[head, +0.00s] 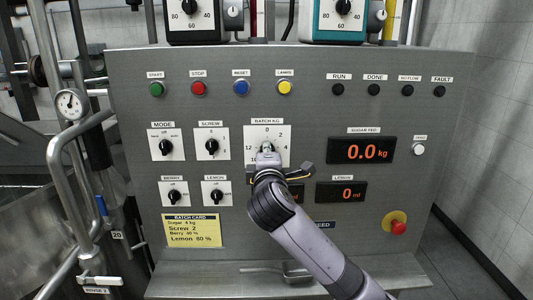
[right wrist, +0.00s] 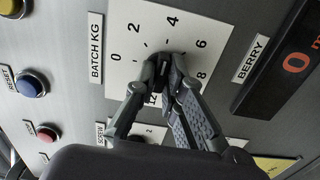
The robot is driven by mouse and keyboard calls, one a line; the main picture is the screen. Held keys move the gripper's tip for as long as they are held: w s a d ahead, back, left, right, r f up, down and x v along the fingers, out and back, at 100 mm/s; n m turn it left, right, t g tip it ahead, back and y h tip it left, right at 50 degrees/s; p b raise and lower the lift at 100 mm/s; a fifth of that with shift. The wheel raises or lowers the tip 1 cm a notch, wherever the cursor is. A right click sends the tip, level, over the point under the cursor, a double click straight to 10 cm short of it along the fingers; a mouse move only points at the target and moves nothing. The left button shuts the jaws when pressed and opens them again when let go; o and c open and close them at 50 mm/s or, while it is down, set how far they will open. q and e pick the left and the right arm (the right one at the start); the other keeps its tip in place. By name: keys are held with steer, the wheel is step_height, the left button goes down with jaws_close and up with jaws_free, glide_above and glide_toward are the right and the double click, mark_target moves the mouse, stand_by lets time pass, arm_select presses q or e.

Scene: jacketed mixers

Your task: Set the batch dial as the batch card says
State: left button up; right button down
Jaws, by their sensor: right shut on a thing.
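The batch dial (head: 254,133) is a white plate labelled BATCH KG with numbers round a knob. It also shows in the right wrist view (right wrist: 124,28), turned on its side, with 0, 2, 4, 6, 8 and 12 readable. My right gripper (head: 266,156) is in front of the dial, its fingertips (right wrist: 166,68) closed on the knob at the centre. The fingers hide most of the knob, and I cannot tell which number it points to. The yellow batch card (head: 191,230) at the lower left reads sugar 4 kg, screw 2 and lemon 80 %; the berry line is small. My left gripper is not in view.
Mode (head: 166,145), screw (head: 211,143), berry (head: 174,193) and lemon (head: 217,192) knobs are left of the dial. The sugar display (head: 362,150) reads 0.0 kg. A red stop button (head: 397,226) sticks out at the lower right. Coloured buttons line the top.

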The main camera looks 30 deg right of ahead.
steer(key=c, duration=1.7)
jaws_free()
steer(key=v, duration=1.2)
steer(key=shift+s, duration=0.1)
steer(key=shift+d, duration=0.1)
